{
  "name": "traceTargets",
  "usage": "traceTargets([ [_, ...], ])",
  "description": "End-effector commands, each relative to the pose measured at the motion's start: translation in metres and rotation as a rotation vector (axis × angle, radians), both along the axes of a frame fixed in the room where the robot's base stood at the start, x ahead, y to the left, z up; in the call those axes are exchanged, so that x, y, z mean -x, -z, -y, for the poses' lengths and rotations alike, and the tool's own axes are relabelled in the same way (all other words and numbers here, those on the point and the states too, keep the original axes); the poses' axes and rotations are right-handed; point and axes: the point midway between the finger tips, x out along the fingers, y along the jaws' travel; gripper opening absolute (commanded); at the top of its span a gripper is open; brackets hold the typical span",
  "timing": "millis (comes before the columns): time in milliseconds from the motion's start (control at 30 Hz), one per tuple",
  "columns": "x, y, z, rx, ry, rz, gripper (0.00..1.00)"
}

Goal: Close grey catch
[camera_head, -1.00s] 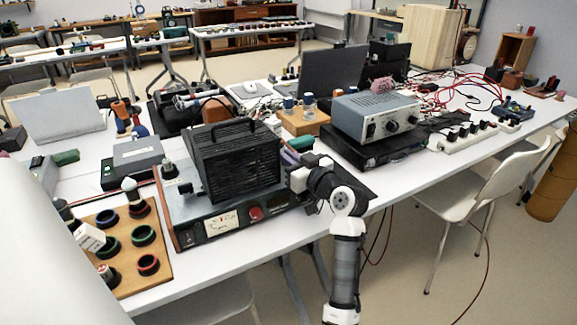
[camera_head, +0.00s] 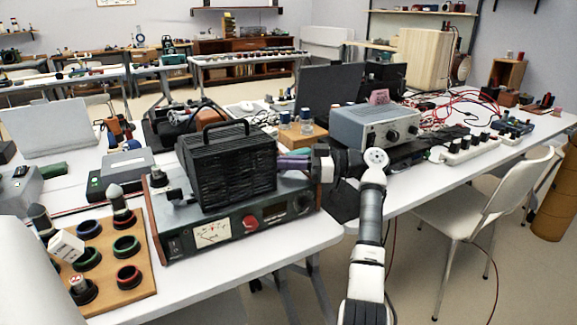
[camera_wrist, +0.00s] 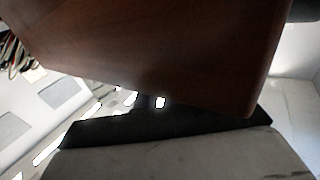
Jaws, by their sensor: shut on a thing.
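I cannot make out the grey catch in either view. My gripper (camera_head: 314,165) is at the right side of the black ribbed box (camera_head: 228,165), reaching in from the right over the back right part of the meter instrument (camera_head: 210,234). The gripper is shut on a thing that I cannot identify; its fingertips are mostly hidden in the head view. A purple-grey piece (camera_head: 292,162) lies between the box and the gripper. The wrist view shows a brown wooden panel (camera_wrist: 170,50) very close, with a dark wedge-shaped part (camera_wrist: 165,130) below it.
A wooden board (camera_head: 110,245) with coloured rings is at the front left. A white chair (camera_head: 470,210) stands before the table at right. The table's front edge (camera_head: 270,258) has bare room.

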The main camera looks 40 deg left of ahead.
Motion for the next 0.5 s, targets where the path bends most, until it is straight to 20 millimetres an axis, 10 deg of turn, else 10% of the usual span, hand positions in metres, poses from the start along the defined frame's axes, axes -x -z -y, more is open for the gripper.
traceTargets([
  [500, -0.0018, 0.0002, -0.0023, 0.004, -0.194, 0.0, 0.0],
])
